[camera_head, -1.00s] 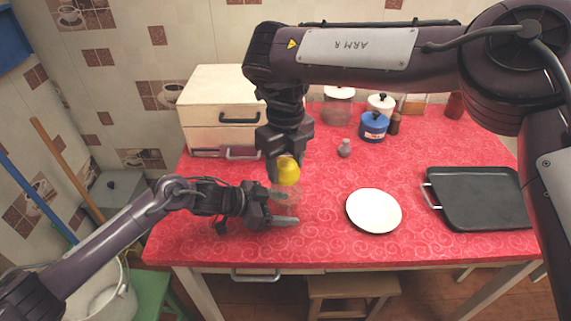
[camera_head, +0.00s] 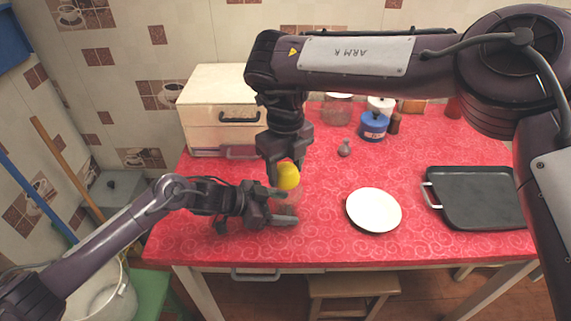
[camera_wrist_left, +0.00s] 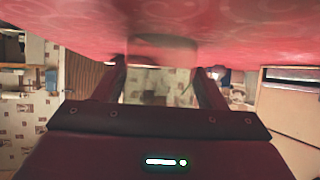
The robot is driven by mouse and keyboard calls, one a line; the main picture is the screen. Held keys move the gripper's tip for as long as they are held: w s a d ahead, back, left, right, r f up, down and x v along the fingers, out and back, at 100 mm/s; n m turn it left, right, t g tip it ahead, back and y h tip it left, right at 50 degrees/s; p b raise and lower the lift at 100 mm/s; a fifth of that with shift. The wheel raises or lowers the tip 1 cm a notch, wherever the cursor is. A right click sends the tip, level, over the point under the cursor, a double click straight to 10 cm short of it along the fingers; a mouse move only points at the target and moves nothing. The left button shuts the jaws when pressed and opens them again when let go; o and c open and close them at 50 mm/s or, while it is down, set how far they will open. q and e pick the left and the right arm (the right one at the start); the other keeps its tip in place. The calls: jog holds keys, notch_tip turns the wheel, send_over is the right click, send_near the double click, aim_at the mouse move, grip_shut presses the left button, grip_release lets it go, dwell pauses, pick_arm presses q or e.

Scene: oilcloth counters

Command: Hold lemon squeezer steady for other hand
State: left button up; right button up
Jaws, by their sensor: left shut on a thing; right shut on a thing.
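A yellow lemon piece (camera_head: 288,176) is held in my right gripper (camera_head: 286,166), which points down from above. The glass lemon squeezer (camera_head: 293,192) stands on the red counter directly under the lemon; it is see-through and hard to make out. My left gripper (camera_head: 285,206) reaches in from the left, low over the counter, and is shut on the squeezer. In the left wrist view the clear squeezer (camera_wrist_left: 160,52) shows between the two fingers. Whether the lemon touches the squeezer's top is hard to tell.
A white plate (camera_head: 373,210) lies to the right, with a black tray (camera_head: 478,198) beyond it. A small grey shaker (camera_head: 344,148), a blue canister (camera_head: 374,126) and a glass jar (camera_head: 337,110) stand behind. A cream drawer box (camera_head: 222,108) is at the back left.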

jog(key=shift+f, duration=0.4)
jog(key=shift+r, duration=1.05)
jog(key=shift+f, duration=0.1)
jog(key=shift+f, duration=0.9)
jog(key=shift+r, duration=0.1)
jog(key=shift+r, duration=0.9)
jog(key=shift+f, duration=0.3)
dwell(0.4)
